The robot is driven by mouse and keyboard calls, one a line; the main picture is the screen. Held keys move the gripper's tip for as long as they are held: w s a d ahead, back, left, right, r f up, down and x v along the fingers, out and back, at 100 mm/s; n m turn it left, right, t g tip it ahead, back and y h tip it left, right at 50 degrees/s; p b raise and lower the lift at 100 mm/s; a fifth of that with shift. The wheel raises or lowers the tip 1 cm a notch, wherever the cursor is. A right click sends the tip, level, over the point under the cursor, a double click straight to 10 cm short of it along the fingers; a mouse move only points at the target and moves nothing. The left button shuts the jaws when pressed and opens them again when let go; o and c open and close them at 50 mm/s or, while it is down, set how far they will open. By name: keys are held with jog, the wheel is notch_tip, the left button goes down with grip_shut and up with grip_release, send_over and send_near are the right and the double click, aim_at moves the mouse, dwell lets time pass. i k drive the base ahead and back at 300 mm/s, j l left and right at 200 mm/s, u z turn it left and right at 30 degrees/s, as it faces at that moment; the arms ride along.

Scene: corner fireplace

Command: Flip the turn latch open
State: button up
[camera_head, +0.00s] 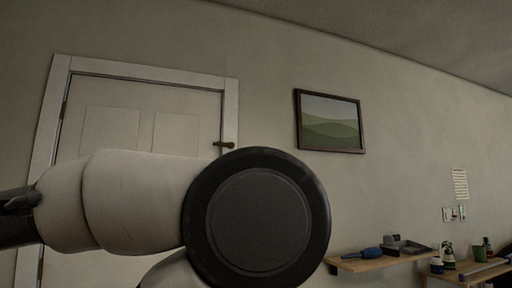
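A small brass-coloured lever or latch (224,145) sits at the right edge of a pale panelled door (140,98), near the white frame. It is small, and I cannot tell whether it is the turn latch or a door handle, or how it is set. The door looks closed. My white arm with a round black joint cap crosses in front of the door's lower part, below the lever, and hides it. A dark end of my arm is cut off at the left edge; no gripper fingers show.
A framed landscape picture (330,121) hangs right of the door. A wooden shelf (350,265) at the lower right bears a blue tool (368,253) and a dark tray. Beside it, another wooden surface (487,272) holds small containers. Small plates (450,214) are on the right wall.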

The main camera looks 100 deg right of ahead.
aim_at(219, 143)
jog(key=z, duration=2.85)
